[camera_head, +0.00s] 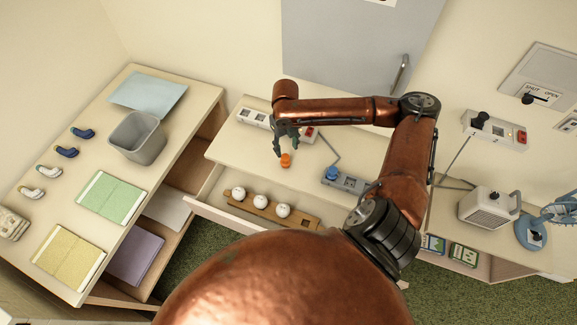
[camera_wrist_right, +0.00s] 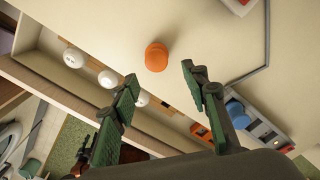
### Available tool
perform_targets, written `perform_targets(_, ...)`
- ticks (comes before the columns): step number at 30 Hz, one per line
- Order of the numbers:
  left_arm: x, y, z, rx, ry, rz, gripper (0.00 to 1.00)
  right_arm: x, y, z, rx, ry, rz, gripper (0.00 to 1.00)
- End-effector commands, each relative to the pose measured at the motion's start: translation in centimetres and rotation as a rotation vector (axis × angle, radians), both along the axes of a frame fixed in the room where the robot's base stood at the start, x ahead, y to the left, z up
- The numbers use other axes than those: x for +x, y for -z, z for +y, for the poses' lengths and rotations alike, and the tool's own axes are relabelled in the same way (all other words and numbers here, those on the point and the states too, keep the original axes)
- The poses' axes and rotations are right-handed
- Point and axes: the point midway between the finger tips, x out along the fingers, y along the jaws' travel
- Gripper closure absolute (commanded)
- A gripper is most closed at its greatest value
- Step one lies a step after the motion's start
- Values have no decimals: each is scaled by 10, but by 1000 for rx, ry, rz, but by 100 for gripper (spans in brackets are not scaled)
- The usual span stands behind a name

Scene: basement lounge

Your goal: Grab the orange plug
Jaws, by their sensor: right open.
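The orange plug (camera_head: 286,160) stands on the pale desk top, near the edge above an open drawer. It also shows in the right wrist view (camera_wrist_right: 156,57), beyond and roughly between the fingertips. My right gripper (camera_head: 287,145) hangs just beside and above the plug in the head view. In the wrist view its green-padded fingers (camera_wrist_right: 160,82) are apart with nothing between them. I cannot tell the exact gap to the plug. My left gripper is not in view.
A power strip with a blue plug (camera_head: 332,173) lies right of the orange plug, and a white strip (camera_head: 254,118) lies behind. The open drawer (camera_head: 203,210) holds a wooden rack (camera_head: 300,222) with white round items. A grey bin (camera_head: 137,138) stands on the left table.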

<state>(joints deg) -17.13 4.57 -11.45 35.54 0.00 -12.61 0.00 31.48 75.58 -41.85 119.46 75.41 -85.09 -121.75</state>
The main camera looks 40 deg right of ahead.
Motion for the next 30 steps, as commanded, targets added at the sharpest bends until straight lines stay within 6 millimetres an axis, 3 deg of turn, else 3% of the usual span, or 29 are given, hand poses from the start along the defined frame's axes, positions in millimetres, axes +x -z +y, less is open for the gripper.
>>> perform_targets(5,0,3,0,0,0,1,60,5,5,0,2,-45,-8,58)
perform_targets(21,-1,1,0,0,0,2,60,3,70,5,1,-42,-8,58)
perform_targets(30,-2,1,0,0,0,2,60,3,74,5,-1,-43,-11,59)
